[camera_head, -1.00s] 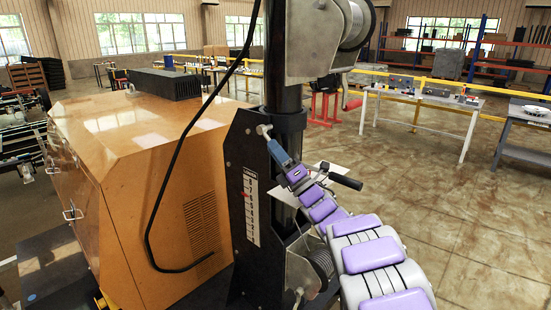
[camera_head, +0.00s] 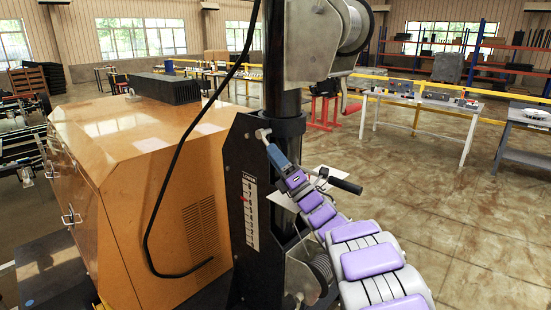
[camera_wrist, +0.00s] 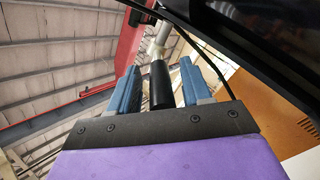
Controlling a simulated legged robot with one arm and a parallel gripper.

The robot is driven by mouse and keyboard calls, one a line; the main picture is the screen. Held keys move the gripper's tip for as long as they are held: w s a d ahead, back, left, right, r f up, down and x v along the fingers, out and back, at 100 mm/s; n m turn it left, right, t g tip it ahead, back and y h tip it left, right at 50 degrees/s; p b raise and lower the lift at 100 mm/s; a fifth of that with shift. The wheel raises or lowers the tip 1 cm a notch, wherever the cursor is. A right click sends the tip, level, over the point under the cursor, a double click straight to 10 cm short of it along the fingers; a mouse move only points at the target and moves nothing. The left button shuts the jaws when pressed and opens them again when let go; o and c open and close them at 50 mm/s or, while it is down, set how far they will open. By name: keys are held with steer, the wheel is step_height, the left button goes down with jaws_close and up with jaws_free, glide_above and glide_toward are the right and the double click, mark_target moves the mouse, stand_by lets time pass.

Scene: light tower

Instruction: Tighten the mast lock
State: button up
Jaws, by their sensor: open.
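The black mast (camera_head: 284,70) stands upright in the middle of the head view, with a dark collar on its black bracket (camera_head: 245,210). A small silver lever (camera_head: 262,132), apparently the mast lock, sticks out at the collar. My gripper (camera_head: 271,146) is at this lever, its blue fingers pointing up and left. In the wrist view my gripper (camera_wrist: 160,66) is open, its two blue fingers on either side of a black cylindrical grip (camera_wrist: 161,86) with a pale metal rod beyond. Gaps show beside the grip. In the head view the fingers hide this grip.
A large orange cabinet (camera_head: 150,150) stands left of the mast, with a black cable (camera_head: 150,225) hanging before it. A winch drum (camera_head: 320,268) and a black crank handle (camera_head: 346,185) are close to my arm. Worktables (camera_head: 425,101) and open floor lie to the right.

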steer(key=v, duration=0.2)
steer(key=shift+d+f+p, duration=0.2)
steer(key=shift+f+p, duration=0.1)
steer(key=shift+p, duration=0.05)
steer(key=s+d+b, duration=0.1)
steer(key=s+d, duration=0.6)
steer(key=d, duration=0.3)
steer(key=shift+s+t+b, duration=0.3)
steer(key=shift+s+b, duration=0.05)
steer(key=shift+a, duration=0.1)
